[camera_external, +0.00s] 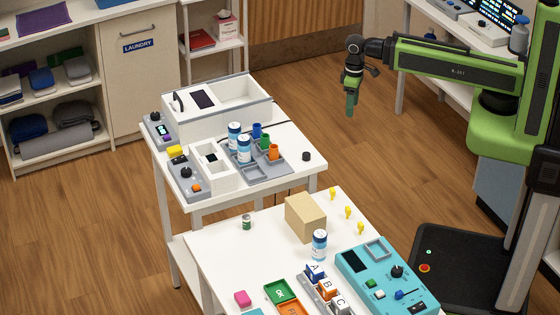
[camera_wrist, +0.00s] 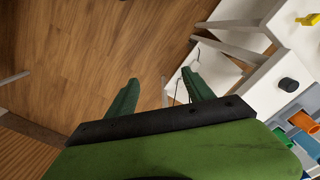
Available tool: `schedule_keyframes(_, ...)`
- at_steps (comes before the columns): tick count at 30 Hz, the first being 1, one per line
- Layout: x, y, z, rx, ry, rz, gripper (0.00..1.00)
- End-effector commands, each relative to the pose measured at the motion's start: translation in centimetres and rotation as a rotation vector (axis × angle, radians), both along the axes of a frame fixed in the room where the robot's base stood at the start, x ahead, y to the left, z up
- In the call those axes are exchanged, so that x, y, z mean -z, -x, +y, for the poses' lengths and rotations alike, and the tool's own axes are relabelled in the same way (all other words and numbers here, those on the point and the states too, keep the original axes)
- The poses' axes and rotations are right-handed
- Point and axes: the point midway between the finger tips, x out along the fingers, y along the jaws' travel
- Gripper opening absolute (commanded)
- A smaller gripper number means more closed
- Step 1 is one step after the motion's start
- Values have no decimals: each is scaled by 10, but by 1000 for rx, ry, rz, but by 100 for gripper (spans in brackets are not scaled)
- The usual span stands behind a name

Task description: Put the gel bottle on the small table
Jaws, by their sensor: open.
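Several white bottles with blue labels and caps could be the gel bottle; the labels are too small to read. One bottle (camera_external: 319,246) stands upright on the front white table (camera_external: 222,262). Two more, a rear bottle (camera_external: 234,136) and a nearer bottle (camera_external: 244,150), stand on the rear white table (camera_external: 297,146). I cannot tell which table is the small table. My gripper (camera_external: 350,108) hangs in the air over the floor, right of the rear table and apart from everything. In the wrist view, its green fingers (camera_wrist: 160,77) are spread and empty.
A tan box (camera_external: 305,217) stands beside the front bottle. A teal panel (camera_external: 385,275) and colored trays (camera_external: 283,292) crowd the front table's near side. White devices (camera_external: 215,105) fill the rear table's back. A black knob (camera_external: 306,156) sits near its right edge.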

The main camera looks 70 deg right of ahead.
Motion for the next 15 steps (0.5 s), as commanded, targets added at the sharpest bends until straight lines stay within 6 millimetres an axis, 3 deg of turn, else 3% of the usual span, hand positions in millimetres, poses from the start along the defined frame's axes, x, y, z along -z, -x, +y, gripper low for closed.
schedule_keyframes(2, 0, 3, -7, 21, 2, 6, 61)
schedule_keyframes(15, 0, 1, -6, 77, 2, 1, 63)
